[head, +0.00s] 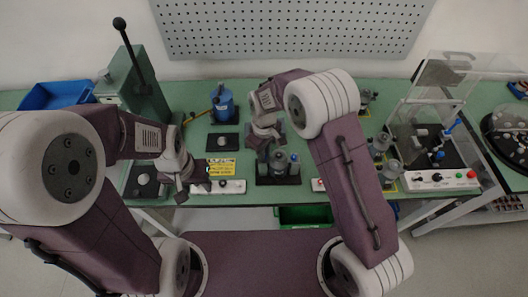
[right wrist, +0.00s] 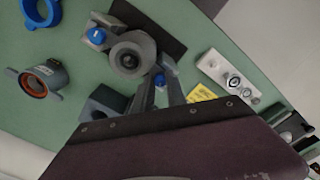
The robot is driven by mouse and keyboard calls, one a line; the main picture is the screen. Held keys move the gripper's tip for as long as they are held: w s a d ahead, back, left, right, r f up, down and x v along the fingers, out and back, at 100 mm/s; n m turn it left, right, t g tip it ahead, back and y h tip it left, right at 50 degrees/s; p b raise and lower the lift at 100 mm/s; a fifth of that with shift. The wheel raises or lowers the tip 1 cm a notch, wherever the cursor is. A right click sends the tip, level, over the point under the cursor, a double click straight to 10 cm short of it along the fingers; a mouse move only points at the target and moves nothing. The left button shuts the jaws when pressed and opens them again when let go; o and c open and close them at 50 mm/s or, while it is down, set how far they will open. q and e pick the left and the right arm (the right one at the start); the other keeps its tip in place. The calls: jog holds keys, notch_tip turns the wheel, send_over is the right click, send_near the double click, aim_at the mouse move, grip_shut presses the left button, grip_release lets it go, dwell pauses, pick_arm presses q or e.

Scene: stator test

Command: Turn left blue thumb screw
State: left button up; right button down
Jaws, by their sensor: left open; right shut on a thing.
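A dark fixture (head: 277,180) with a grey cylindrical part stands near the front middle of the table. In the right wrist view the round part (right wrist: 128,58) sits between two blue thumb screws. My right gripper (right wrist: 160,92) is shut on the left blue thumb screw (right wrist: 158,79), which shows between its fingers. The right blue thumb screw (right wrist: 96,36) is free; it also shows in the head view (head: 294,158). In the head view the right gripper partly covers the left side of the fixture. My left gripper (head: 196,185) is open and empty, near the yellow label, left of the fixture.
A white button panel (head: 230,187) and a yellow label (head: 221,168) lie left of the fixture. A blue-topped part (head: 222,102) stands behind. A green press (head: 134,85) and blue bin (head: 57,95) are at left; a clear-covered station (head: 432,140) is at right.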

dwell(0.3)
jog(key=c, duration=1.3)
grip_release()
jog(key=shift+c, duration=0.2)
jog(key=shift+r, duration=0.1)
notch_tip(320, 180, up, 9)
jog(key=shift+b, duration=0.35)
